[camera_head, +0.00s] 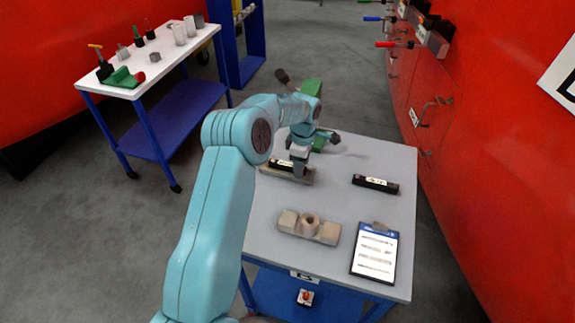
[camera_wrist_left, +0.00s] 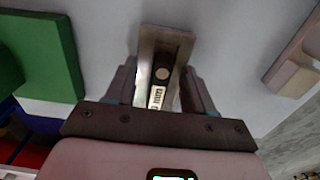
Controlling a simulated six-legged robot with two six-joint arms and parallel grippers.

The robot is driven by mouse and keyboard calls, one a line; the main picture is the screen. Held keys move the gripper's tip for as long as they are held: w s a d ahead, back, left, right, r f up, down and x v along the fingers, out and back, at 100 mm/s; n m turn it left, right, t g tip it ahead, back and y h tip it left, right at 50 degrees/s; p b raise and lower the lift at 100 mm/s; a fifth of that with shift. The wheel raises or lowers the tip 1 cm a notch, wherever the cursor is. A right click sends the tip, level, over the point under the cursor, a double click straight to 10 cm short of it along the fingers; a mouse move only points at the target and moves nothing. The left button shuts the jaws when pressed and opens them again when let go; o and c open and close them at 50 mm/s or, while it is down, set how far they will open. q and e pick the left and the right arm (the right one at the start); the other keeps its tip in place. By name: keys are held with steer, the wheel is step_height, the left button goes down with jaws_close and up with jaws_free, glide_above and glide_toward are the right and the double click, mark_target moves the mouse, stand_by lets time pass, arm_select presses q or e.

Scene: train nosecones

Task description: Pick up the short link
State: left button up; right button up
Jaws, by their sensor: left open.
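A black link (camera_wrist_left: 162,75) with a white label and a round spot lies in a grey metal holder (camera_wrist_left: 148,45) in the left wrist view. In the head view this black link (camera_head: 280,164) and the tan-grey holder (camera_head: 268,172) are partly hidden by my left gripper (camera_head: 299,172). The gripper is open, and in the left wrist view its fingers (camera_wrist_left: 161,92) stand on either side of the link and holder. I cannot tell whether they touch. A second black labelled link (camera_head: 376,183) lies on the table to the right. I cannot tell for certain which link is the short one.
The grey table (camera_head: 340,205) also holds a tan block with a round socket (camera_head: 308,227), a clipboard (camera_head: 375,252) and a green object (camera_head: 312,88) at the back. A white-topped bench (camera_head: 150,62) with tools stands at the left. A red wall (camera_head: 450,110) runs along the right.

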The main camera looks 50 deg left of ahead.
arm_select(q)
steer(key=shift+s+d+r, duration=0.1)
steer(key=shift+s, duration=0.1)
steer(key=shift+w+f, duration=0.2)
steer(key=shift+w, duration=0.05)
jaws_close()
steer(key=shift+s+r, duration=0.15)
